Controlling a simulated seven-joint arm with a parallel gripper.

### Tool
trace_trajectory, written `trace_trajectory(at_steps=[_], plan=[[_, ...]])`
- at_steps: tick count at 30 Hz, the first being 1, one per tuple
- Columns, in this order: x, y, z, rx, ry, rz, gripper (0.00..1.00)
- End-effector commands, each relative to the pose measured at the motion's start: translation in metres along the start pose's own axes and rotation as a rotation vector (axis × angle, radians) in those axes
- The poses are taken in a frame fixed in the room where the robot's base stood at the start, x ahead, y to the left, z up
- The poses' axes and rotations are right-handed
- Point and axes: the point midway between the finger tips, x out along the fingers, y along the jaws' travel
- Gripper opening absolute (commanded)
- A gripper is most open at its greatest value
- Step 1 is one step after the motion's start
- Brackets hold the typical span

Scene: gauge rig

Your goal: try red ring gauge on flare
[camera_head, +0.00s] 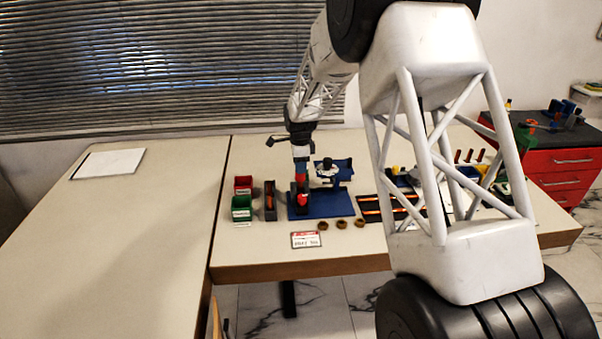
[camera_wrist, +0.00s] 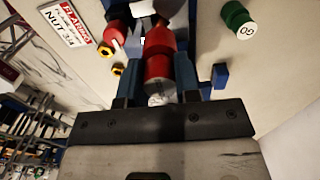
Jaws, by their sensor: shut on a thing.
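My gripper (camera_head: 300,160) points down over the blue base plate (camera_head: 340,207) of the rig. In the wrist view my gripper (camera_wrist: 160,72) is shut on a red cylindrical piece (camera_wrist: 158,45), which I take to be the red ring gauge. The piece narrows in its middle, and a brown part (camera_wrist: 165,8) shows at its far end. I cannot tell whether the two touch. The flare is not clearly visible; the gauge and the gripper hide that spot. A separate red round part (camera_wrist: 117,33) is beside the held piece.
A green cylinder marked GO (camera_wrist: 237,18) is at the upper right of the wrist view. Several brass nuts (camera_head: 341,224) lie in front of the plate, near a red-and-white label (camera_head: 305,240). Red (camera_head: 243,185) and green (camera_head: 241,208) bins stand left. The left table is mostly clear.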

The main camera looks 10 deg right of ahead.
Motion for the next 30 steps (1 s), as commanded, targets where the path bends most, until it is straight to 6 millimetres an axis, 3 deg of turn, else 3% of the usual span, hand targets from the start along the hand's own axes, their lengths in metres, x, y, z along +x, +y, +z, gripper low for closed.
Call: trace_trajectory(at_steps=[30], plan=[[-0.035, 0.0, 0.0, 0.0, 0.0, -0.001, 0.04]])
